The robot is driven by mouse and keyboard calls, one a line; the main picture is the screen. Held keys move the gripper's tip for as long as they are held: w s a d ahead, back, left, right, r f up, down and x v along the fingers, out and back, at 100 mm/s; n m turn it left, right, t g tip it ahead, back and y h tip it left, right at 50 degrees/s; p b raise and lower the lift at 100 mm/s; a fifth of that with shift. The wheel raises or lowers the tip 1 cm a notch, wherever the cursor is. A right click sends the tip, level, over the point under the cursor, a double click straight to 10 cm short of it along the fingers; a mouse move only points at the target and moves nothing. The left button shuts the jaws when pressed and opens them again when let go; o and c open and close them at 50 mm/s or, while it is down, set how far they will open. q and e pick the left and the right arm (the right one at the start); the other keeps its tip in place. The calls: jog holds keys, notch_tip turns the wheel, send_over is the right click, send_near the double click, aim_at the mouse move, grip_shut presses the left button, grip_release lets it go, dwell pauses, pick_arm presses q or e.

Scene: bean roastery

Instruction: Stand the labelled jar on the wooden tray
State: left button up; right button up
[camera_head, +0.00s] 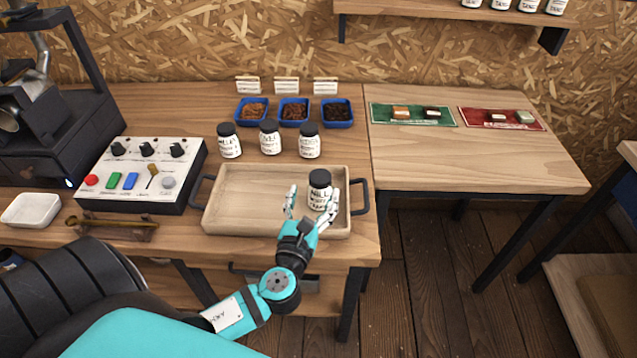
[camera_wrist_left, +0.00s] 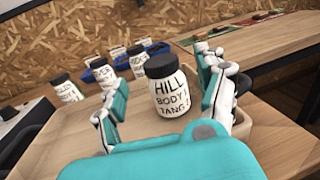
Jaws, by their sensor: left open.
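A white jar with a black lid and a printed label (camera_head: 319,191) stands upright on the right part of the wooden tray (camera_head: 237,220). In the left wrist view the same jar (camera_wrist_left: 171,92) reads "HILL BODY! TANG!" and sits between the fingers. My left gripper (camera_head: 313,206) is open around the jar, one finger to each side. In the left wrist view a gap shows between the jar and both fingers (camera_wrist_left: 165,100). The jar's base appears to rest on the tray floor. My right gripper is not in view.
Three similar labelled jars (camera_head: 270,138) stand in a row behind the tray. Behind them are three blue bowls (camera_head: 293,111) of beans and small cards. A control panel (camera_head: 141,172) is left of the tray. The table at right has green (camera_head: 412,114) and red mats.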

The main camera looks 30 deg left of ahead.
pick_arm(q)
jog(key=v, duration=0.5)
jog(key=shift+b, duration=0.35)
